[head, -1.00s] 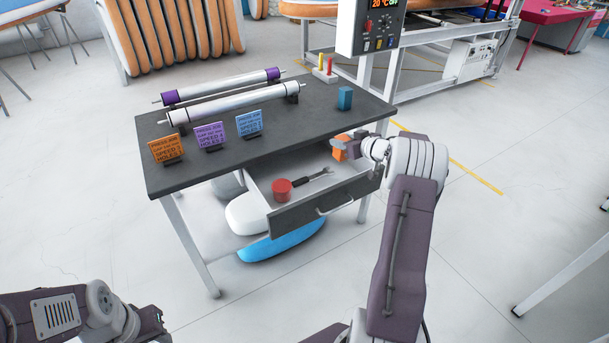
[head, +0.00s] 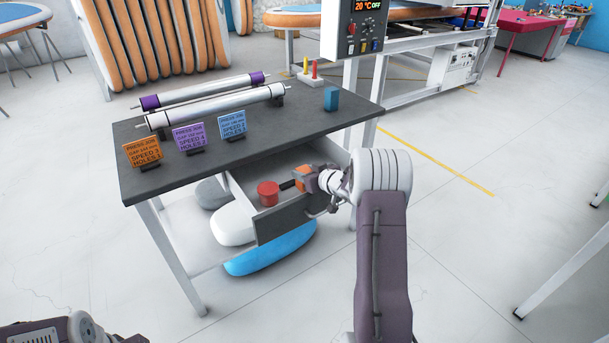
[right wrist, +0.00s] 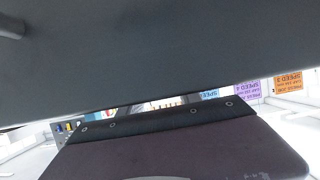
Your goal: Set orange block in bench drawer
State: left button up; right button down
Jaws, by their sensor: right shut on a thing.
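The orange block (head: 303,172) is in my right gripper (head: 308,180), which is shut on it. In the head view they are over the right part of the open bench drawer (head: 245,182), behind its dark front panel (head: 281,222). I cannot tell whether the block touches the drawer floor. The gripper and wrist hide part of the drawer's right side. The block cannot be made out in the right wrist view, where dark surfaces fill most of the picture. Only part of my left arm shows at the lower left; its gripper is out of view.
A red round thing (head: 268,193) lies in the drawer beside a dark-handled tool, partly hidden. The dark bench top (head: 225,165) overhangs the drawer's back. It carries rollers, three sign cards (head: 188,138) and a blue block (head: 331,98).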

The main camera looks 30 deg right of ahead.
jog(key=shift+f+b, duration=0.3)
jog(key=shift+f, duration=0.25)
jog(key=c, duration=0.8)
grip_release()
jog(key=shift+s, duration=0.15)
jog(key=shift+c, duration=0.2)
jog(key=shift+r, duration=0.15)
jog(key=shift+r+p, duration=0.4)
jog(key=shift+r, duration=0.1)
jog(key=p+v, duration=0.2)
jog(key=v, duration=0.9)
jog(key=shift+s+p, duration=0.3)
jog(key=shift+s, duration=0.1)
